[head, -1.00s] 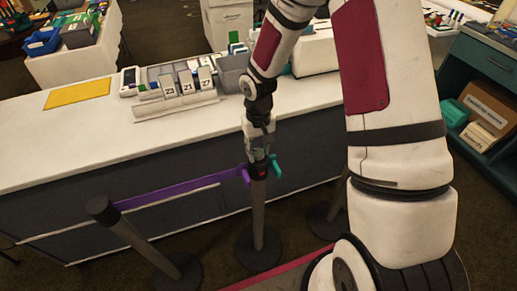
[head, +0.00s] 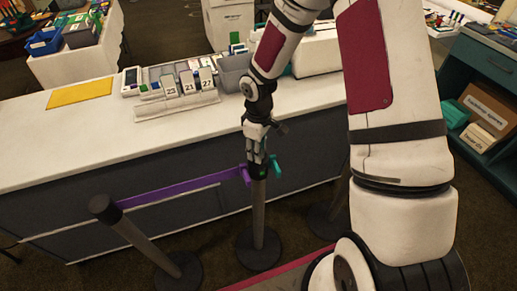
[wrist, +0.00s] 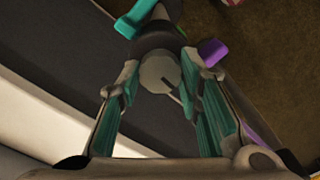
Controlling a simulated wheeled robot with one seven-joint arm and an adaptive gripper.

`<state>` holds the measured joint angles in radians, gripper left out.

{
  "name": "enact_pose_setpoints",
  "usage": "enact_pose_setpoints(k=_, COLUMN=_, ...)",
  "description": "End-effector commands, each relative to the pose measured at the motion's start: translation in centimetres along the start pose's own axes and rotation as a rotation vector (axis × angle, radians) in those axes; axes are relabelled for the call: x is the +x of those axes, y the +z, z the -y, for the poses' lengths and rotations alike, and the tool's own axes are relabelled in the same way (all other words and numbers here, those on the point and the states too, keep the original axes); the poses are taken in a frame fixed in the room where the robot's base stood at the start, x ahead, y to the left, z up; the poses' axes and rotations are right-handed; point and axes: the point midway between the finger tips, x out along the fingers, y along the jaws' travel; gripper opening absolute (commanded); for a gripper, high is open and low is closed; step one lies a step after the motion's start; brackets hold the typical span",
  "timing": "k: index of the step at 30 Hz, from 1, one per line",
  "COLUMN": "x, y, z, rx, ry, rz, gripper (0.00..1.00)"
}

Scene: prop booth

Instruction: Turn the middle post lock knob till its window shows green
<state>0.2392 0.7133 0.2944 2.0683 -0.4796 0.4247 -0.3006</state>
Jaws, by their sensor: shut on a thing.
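The middle post (head: 259,212) stands upright on its round dark base in front of the counter. A purple belt end (head: 245,173) and a teal clip (head: 275,165) are at its head. My gripper (head: 258,160) points down onto the top of the post and is shut on the lock knob. In the wrist view the round grey knob (wrist: 158,72) sits between the teal-padded fingers. A small window (head: 262,175) on the side of the post head shows green in the head view. In the head view the gripper hides the knob.
A leaning left post (head: 135,240) carries the purple belt (head: 170,193) to the middle post. Another post base (head: 325,222) stands to the right, partly behind my arm. The white counter (head: 70,132) behind holds numbered cards (head: 188,84) and a yellow mat (head: 78,92).

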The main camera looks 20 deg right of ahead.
Motion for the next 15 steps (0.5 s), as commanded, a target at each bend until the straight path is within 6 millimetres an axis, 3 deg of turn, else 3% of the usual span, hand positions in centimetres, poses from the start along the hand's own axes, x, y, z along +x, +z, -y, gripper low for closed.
enact_pose_setpoints(k=15, x=-0.02, y=-0.06, z=0.03, rx=-0.032, ry=0.000, rz=-0.001, gripper=0.04)
